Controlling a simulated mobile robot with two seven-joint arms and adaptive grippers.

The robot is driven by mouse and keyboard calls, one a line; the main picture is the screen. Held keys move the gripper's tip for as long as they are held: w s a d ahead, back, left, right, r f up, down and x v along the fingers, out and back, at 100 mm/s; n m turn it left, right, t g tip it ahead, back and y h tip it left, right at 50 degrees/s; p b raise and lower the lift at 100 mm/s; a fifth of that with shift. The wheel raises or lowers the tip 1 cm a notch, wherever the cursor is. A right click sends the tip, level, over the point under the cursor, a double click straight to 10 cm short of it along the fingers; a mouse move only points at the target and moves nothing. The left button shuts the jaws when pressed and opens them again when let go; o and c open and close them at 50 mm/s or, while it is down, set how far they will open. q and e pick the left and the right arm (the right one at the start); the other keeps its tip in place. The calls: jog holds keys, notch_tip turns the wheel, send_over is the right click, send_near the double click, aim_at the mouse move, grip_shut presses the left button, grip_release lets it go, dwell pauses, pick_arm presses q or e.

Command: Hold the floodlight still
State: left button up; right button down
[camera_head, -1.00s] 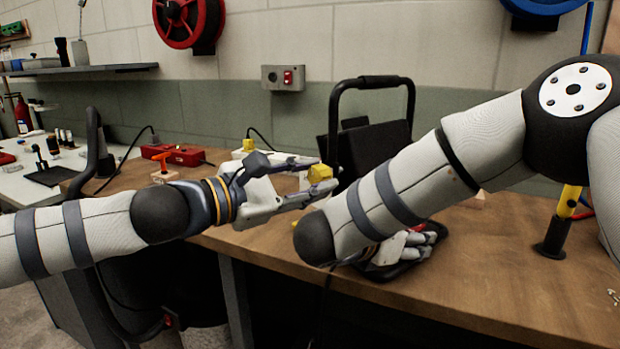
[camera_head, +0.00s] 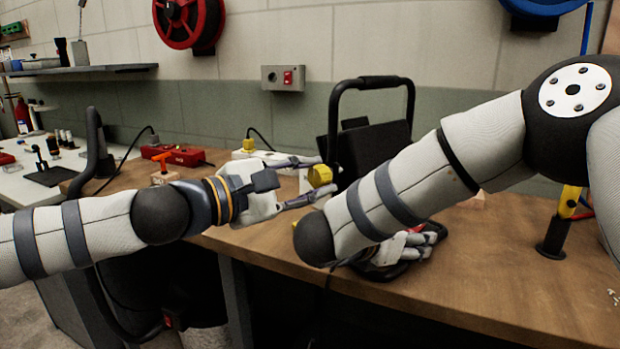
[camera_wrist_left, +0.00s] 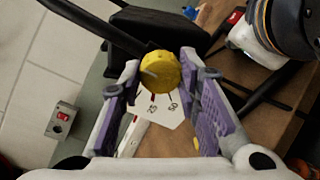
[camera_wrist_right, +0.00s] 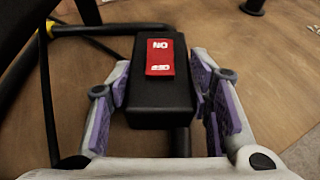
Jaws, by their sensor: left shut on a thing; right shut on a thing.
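The black floodlight (camera_head: 368,146) stands on the wooden bench with a tubular handle over it, partly hidden behind my right arm. A yellow knob (camera_wrist_left: 160,71) sits in front of a white pointed plate with markings, seen in the left wrist view. My left gripper (camera_head: 318,181) is shut on the yellow knob, its purple-padded fingers on either side. My right gripper (camera_wrist_right: 160,92) is shut on a black switch box (camera_wrist_right: 160,110) with a red ON/OFF rocker (camera_wrist_right: 160,57), low by the floodlight's tube frame.
The wooden bench (camera_head: 480,262) is clear at front right. A yellow and black post (camera_head: 560,225) stands at right. A red tool (camera_head: 183,156), an orange-handled item (camera_head: 163,170) and a white power strip with a yellow plug (camera_head: 248,147) lie behind my left arm. A cable hangs below the front edge.

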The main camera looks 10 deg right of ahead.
pick_arm(q)
jog(key=o, duration=1.1)
jog(key=shift+o, duration=0.2)
jog(key=v, duration=1.2)
pick_arm(e)
jog(key=c, duration=0.7)
grip_release()
